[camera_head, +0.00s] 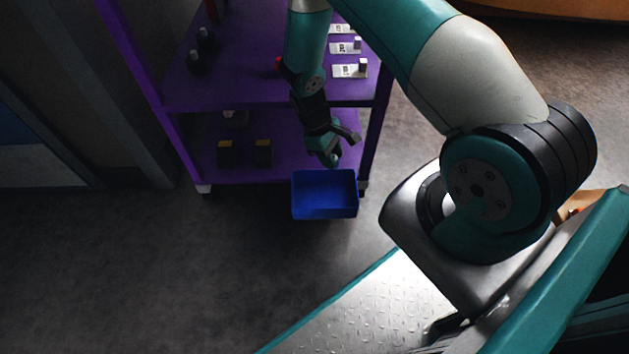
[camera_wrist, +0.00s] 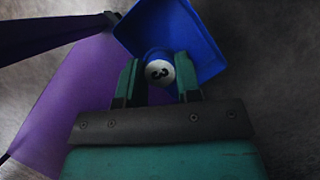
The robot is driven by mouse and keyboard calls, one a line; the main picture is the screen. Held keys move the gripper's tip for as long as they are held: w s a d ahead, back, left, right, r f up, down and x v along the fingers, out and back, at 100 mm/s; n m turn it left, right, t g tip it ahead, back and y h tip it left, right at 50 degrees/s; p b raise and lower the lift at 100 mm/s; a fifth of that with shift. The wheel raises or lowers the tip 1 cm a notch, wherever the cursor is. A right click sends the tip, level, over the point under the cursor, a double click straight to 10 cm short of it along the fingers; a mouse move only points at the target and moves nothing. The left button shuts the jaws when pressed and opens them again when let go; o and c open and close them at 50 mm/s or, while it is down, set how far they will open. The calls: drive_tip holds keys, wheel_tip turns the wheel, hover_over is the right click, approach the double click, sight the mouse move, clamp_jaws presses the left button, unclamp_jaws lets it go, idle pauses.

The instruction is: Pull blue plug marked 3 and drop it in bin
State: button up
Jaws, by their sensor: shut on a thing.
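My gripper (camera_wrist: 159,83) is shut on the blue plug (camera_wrist: 160,71). The plug's round pale end carries a dark 3 and faces the wrist camera between the two fingers. A blue bin (camera_head: 324,211) stands at the front of the purple shelf unit, and it also shows in the wrist view (camera_wrist: 204,62), beyond the plug. In the head view my gripper (camera_head: 335,162) is at the bin's back edge, and the plug is hard to make out there. The part of the bin's inside that I can see looks empty.
A purple shelf unit (camera_head: 230,95) stands behind the bin. Its upper shelf holds white labelled plates with grey pegs (camera_head: 350,70) and dark cylinders (camera_head: 195,62). Dark blocks with yellow tops (camera_head: 263,153) stand on the lower shelf. Floor left of the bin is clear.

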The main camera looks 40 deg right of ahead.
drive_tip(key=shift+w+d+f+b, duration=0.15)
drive_tip(key=shift+f+b, duration=0.35)
drive_tip(key=shift+f, duration=0.25)
wheel_tip(320, 180, down, 5)
drive_tip(key=b, duration=0.4)
drive_tip(key=shift+r+b, duration=0.1)
drive_tip(key=shift+b, duration=0.25)
drive_tip(key=o, duration=1)
wheel_tip(320, 180, up, 20)
drive_tip(key=p, duration=0.7)
